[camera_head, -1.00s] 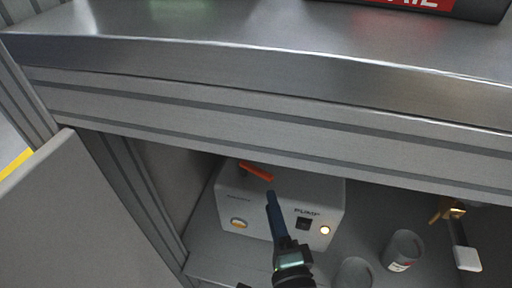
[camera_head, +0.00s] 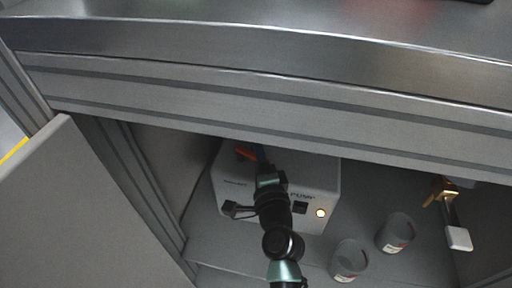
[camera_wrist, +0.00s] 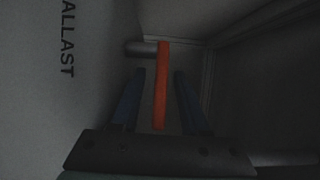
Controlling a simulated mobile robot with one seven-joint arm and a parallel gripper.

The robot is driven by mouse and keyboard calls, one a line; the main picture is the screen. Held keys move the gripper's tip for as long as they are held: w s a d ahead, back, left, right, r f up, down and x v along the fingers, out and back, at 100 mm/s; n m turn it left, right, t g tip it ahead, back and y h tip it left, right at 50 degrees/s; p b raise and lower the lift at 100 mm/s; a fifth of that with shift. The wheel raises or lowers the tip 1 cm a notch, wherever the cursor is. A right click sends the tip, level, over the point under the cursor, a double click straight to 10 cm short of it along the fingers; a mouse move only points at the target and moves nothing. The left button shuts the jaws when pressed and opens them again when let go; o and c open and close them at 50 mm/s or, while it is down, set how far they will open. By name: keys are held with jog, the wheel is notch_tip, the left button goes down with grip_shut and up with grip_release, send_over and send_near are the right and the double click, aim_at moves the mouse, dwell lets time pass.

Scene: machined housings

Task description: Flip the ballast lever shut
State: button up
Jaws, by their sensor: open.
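The ballast lever is an orange bar on the white-grey housing; a piece of it (camera_head: 246,153) shows in the head view at the housing's upper left, partly hidden by my arm. In the wrist view the orange lever (camera_wrist: 162,85) runs lengthwise between the two dark blue fingers, with a round grey pivot (camera_wrist: 140,48) at its far end. My gripper (camera_wrist: 160,100) is open, with a finger on each side of the lever and a visible gap to each. The fingertips are hidden in the head view. The housing (camera_head: 325,178) carries a lettered "BALLAST" face (camera_wrist: 68,38) in the wrist view.
A black switch (camera_head: 299,207) and lit round lamp (camera_head: 320,213) are on the housing. Two grey cans (camera_head: 349,261) (camera_head: 397,233) stand to its right. A brass valve with a white-tipped handle (camera_head: 458,238) is farther right. The bench edge (camera_head: 260,80) overhangs above; an open door (camera_head: 80,215) is left.

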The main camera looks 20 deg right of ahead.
grip_shut()
dwell(1.4)
